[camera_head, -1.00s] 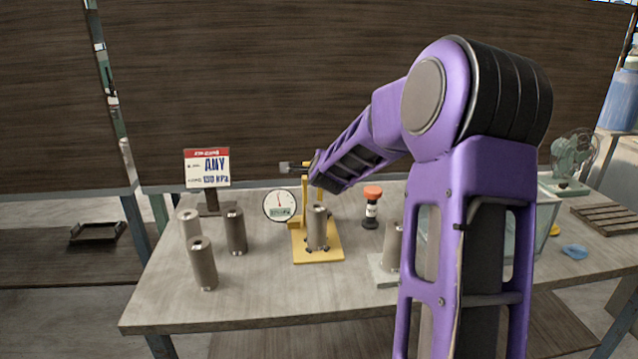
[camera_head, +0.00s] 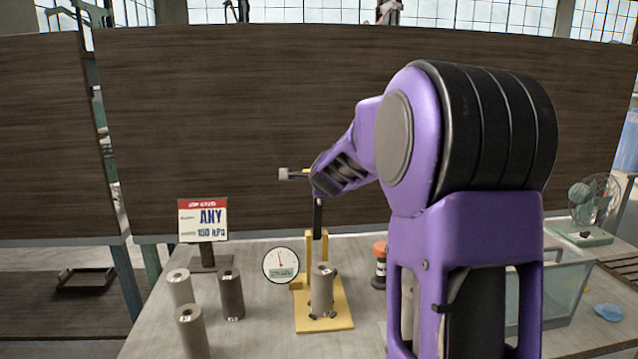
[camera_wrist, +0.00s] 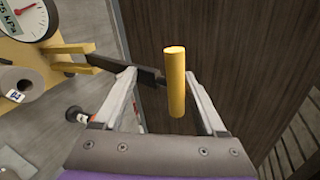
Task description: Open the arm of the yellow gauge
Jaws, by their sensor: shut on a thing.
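The yellow gauge (camera_head: 342,320) stands on the table, with a yellow base and yellow uprights. A round white dial (camera_head: 281,265) is at its left. A grey clay cylinder (camera_head: 322,292) stands upright on its base. The gauge's dark arm (camera_head: 318,217) points steeply up from the uprights, clear of the cylinder. In the wrist view the dark arm (camera_wrist: 148,77) runs to a yellow handle (camera_wrist: 176,85) between my fingers. My gripper (camera_wrist: 160,74) is shut on this handle, high above the base. In the head view my wrist partly hides the arm's upper end.
Several grey cylinders (camera_head: 231,294) stand left of the gauge, near a sign (camera_head: 203,220). A red-topped bottle (camera_head: 380,268) stands at its right, partly behind my arm. A clear bin (camera_head: 560,285) and a fan (camera_head: 592,205) are farther right. A dark wood panel (camera_head: 230,120) rises behind.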

